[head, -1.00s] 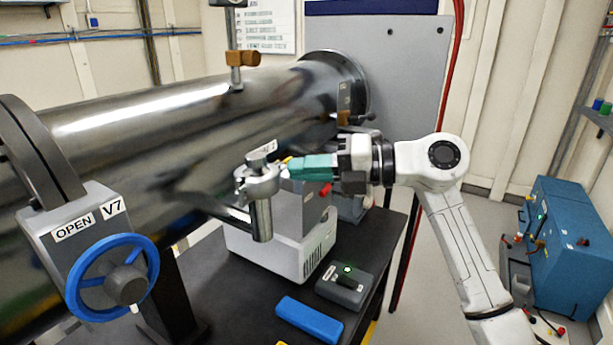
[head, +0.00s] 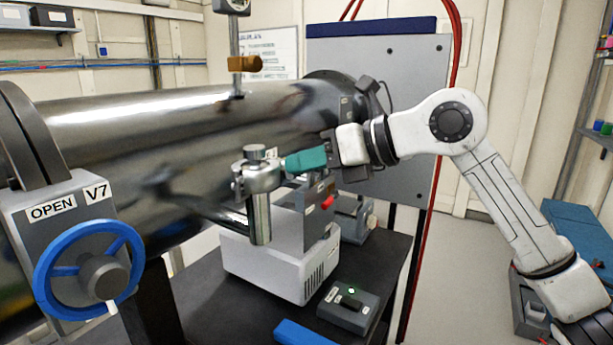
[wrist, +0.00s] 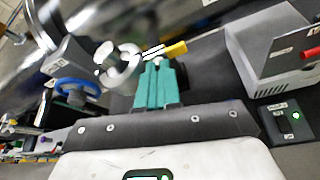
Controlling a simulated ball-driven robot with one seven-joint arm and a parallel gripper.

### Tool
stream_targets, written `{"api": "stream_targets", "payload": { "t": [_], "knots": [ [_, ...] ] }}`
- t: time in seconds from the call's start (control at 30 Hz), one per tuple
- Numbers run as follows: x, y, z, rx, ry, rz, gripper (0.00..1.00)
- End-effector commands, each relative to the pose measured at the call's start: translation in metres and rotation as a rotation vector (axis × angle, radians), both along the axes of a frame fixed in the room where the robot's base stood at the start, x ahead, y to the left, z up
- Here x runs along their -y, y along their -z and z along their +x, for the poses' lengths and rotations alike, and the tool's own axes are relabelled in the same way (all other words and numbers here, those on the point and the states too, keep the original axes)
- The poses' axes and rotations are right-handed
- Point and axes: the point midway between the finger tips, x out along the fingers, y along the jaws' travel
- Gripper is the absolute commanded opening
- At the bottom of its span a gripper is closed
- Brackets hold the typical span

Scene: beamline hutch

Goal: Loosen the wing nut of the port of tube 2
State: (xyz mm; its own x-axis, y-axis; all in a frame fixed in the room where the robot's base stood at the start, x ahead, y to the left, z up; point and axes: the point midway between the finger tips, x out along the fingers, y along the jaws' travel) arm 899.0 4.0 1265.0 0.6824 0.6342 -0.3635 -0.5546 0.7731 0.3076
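The port (head: 259,180) is a short silver fitting with a round flange, a cap on top and a stub hanging down, beside the big steel tube (head: 150,115). In the wrist view the port's round metal end (wrist: 118,68) lies just left of my fingertips. My gripper (head: 290,163) has teal fingers, which reach to the port's right side. In the wrist view the fingers (wrist: 156,66) lie close side by side, with a yellow piece (wrist: 177,48) just beyond them. I cannot make out the wing nut or whether the fingers hold anything. No tube number is readable.
A blue handwheel (head: 90,270) on a valve marked OPEN and V7 stands at the left. Below the port are a white-grey pump unit (head: 285,255) and a small box with a green light (head: 348,307) on a dark table (head: 205,300). A grey panel (head: 400,100) stands behind my arm.

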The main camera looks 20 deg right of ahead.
Motion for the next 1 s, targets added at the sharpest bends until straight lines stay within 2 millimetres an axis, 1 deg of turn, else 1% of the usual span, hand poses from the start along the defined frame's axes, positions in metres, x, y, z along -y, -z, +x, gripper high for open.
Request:
{"api": "stream_targets", "payload": {
  "t": [0.03,0.2,0.4,0.97,1.0],
  "knots": [
    [-0.0015,0.0052,0.0002,0.018,0.0,-0.033,0.0],
    [-0.0026,0.004,-0.0001,0.074,-0.001,-0.11,0.0],
    [-0.003,0.0028,-0.0005,0.112,0.0,-0.164,0.0],
    [-0.0037,0.0016,-0.0005,0.129,-0.001,-0.186,0.0],
    [-0.0037,0.0016,-0.0005,0.129,-0.001,-0.186,0.06]
  ]
}}
